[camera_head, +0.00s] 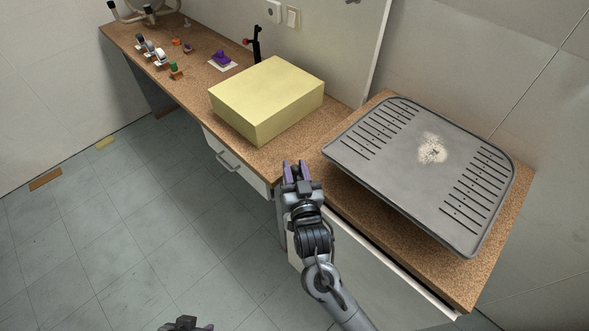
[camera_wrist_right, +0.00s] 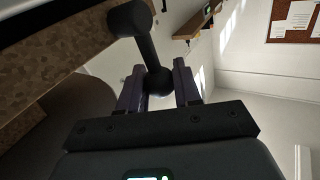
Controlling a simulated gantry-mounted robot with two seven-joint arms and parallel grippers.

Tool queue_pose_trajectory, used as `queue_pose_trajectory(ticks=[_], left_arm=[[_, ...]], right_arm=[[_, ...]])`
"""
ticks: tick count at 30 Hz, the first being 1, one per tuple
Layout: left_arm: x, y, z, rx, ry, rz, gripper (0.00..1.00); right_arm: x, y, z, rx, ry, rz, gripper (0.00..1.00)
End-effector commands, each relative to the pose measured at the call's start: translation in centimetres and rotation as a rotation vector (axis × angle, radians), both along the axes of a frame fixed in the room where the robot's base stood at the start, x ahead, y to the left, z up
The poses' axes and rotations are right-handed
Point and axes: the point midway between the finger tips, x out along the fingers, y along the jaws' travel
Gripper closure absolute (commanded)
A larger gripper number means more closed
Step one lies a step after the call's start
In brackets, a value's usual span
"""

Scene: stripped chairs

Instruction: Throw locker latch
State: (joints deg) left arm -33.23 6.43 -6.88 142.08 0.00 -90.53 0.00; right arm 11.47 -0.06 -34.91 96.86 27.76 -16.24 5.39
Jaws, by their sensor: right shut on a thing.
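My right gripper (camera_head: 291,172) reaches up to the front edge of the counter, at the corner between the two cabinet sections. In the right wrist view its two purple fingers (camera_wrist_right: 158,92) are shut on a black latch handle, a short rod with round ends (camera_wrist_right: 148,50). The lower round end sits between the fingers, and the rod slants up and left towards the counter. The handle is hidden behind the gripper in the head view. My left gripper (camera_head: 186,324) is only partly in view at the bottom edge, and its fingers cannot be made out.
A yellow block (camera_head: 266,98) stands on the wooden counter (camera_head: 330,113), left of a grey ridged tray (camera_head: 400,180). A white drawer with a handle (camera_head: 229,160) is below. Small items and a black-and-red lever (camera_head: 256,45) stand further back.

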Motion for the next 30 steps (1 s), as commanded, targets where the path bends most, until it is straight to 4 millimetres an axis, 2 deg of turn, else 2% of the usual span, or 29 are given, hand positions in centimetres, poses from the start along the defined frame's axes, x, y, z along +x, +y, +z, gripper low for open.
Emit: queue_pose_trajectory(ticks=[21, 30], left_arm=[[0.0, 0.3, -7.1, 0.012, 0.0, -0.008, 0.57], [0.0, 0.1, -8.6, 0.003, 0.001, -0.002, 0.57]], right_arm=[[-2.0, -1.8, -1.3, 0.307, -0.347, -0.002, 1.0], [-2.4, -2.2, -1.3, 0.382, -0.431, -0.002, 1.0]])
